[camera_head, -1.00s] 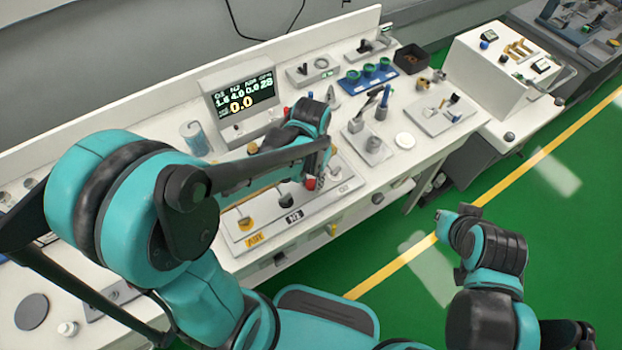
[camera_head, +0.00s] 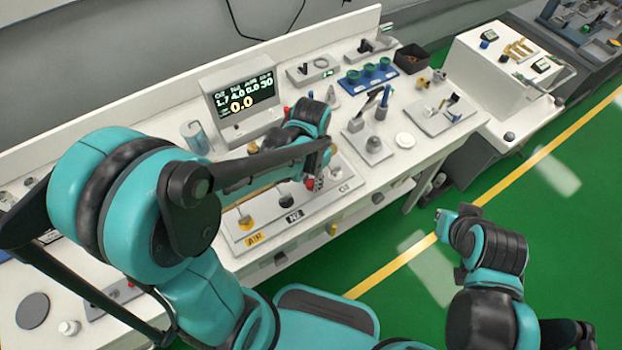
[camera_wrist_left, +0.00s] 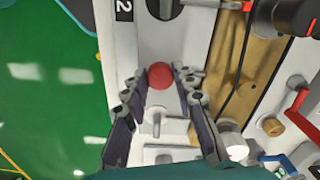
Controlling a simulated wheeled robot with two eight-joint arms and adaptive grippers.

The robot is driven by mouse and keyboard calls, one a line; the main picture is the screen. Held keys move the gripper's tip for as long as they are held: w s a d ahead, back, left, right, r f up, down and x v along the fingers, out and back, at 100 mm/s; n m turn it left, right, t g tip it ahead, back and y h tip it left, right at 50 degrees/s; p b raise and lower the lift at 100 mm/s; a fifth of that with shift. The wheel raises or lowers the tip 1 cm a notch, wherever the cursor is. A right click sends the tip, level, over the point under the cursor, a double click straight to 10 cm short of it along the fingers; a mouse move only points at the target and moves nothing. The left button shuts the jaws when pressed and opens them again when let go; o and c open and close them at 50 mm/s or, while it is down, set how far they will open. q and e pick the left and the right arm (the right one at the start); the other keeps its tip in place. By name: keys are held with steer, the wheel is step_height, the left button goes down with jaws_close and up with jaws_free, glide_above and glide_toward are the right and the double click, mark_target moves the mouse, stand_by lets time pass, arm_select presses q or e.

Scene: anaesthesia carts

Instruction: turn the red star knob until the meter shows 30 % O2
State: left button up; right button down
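The red star knob (camera_wrist_left: 160,76) sits on the sloping panel of the white bench unit (camera_head: 345,186). In the head view the knob (camera_head: 310,184) is partly covered by my left gripper (camera_head: 318,172). The meter (camera_head: 241,100) stands on the bench behind my left arm. Its top row reads about 1.7, 4.0, 0.0 and 30, with a large 0.0 below. My right arm (camera_head: 490,250) is over the floor; its fingers cannot be made out.
A dark knob (camera_wrist_left: 165,8) lies just beyond the red one, by the N2 label (camera_head: 294,216). A blue rack (camera_head: 370,76) and a small tray (camera_head: 440,113) stand further right on the bench. The green floor (camera_head: 400,290) in front is clear.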

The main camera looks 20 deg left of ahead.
mark_target(311, 183)
arm_select(q)
steer(key=o, duration=0.4)
steer(key=shift+o, duration=0.2)
step_height(311, 183, up, 12)
stand_by(0.7)
steer(key=s+a+f+n+t, duration=0.1)
steer(key=s+a+n+t, duration=0.3)
steer(key=s+t, duration=0.2)
steer(key=shift+f+n+t, duration=0.15)
steer(key=shift+n+t, duration=0.25)
steer(key=shift+t, duration=0.2)
steer(key=shift+s, duration=0.1)
stand_by(1.1)
